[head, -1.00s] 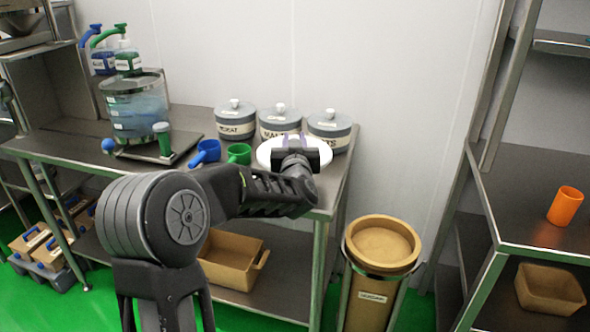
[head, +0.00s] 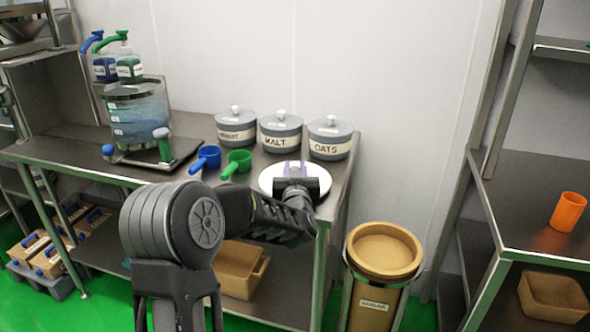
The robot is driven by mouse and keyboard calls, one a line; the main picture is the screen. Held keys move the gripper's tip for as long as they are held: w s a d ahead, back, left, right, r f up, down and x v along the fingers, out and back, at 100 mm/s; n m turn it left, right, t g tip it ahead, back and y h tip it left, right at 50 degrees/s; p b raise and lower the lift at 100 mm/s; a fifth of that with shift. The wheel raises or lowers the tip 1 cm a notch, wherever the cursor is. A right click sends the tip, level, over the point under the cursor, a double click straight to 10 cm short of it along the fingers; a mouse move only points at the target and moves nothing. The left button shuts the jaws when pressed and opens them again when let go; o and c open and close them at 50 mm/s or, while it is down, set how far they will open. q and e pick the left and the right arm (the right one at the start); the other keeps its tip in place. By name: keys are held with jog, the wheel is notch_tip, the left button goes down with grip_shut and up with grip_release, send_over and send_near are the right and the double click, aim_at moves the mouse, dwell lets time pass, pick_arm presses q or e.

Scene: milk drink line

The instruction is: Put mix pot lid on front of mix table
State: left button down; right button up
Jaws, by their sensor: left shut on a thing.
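The mix pot lid (head: 318,186) is a white round disc near the front right corner of the mix table (head: 188,177). My left gripper (head: 293,172) is shut on the lid's handle, which it mostly hides. The lid looks flat and low over the table top; I cannot tell whether it touches. The clear mix pot (head: 138,110) stands open at the left of the table on a dark base. My right gripper is not in view.
Three grey lidded pots (head: 280,133) stand along the back of the table. A blue scoop (head: 205,158) and a green scoop (head: 237,162) lie left of the lid. A tan bin (head: 384,250) stands right of the table. A shelf with an orange cup (head: 568,211) is at far right.

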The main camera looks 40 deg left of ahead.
pick_arm(q)
jog(key=shift+f, duration=0.1)
jog(key=c, duration=1.2)
grip_release()
jog(key=shift+o, duration=0.2)
jog(key=shift+r, duration=0.2)
jog(key=v, duration=1.2)
